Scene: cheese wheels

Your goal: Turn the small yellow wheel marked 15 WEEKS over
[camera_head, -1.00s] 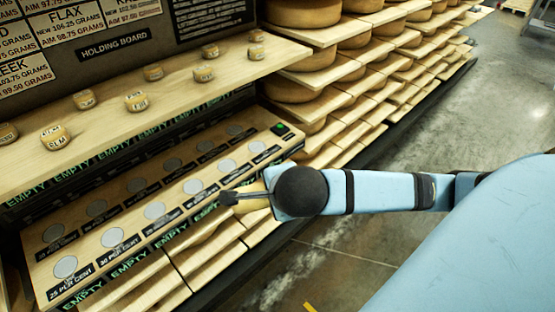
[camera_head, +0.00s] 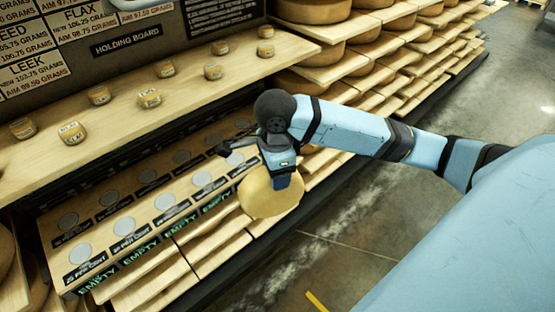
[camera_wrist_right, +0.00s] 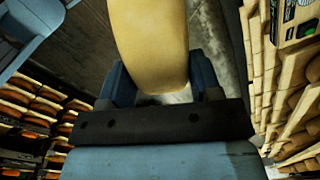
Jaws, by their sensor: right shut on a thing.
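My right gripper (camera_head: 279,172) is shut on a yellow wheel (camera_head: 270,198) and holds it at the front right of the slotted board. The wheel hangs below the gripper with a broad face turned toward the head camera. In the right wrist view the wheel (camera_wrist_right: 152,40) is edge-on between the blue fingers of the gripper (camera_wrist_right: 160,88). No 15 WEEKS mark is readable on it in either view. My left gripper is not in view.
The slotted board (camera_head: 52,252) with grey discs and labels lies under the holding shelf (camera_head: 120,122). Several small cheeses, one of them a labelled cheese (camera_head: 72,132), sit on that shelf. Racks of large wheels (camera_head: 318,47) stand behind. The floor (camera_head: 345,262) at right is clear.

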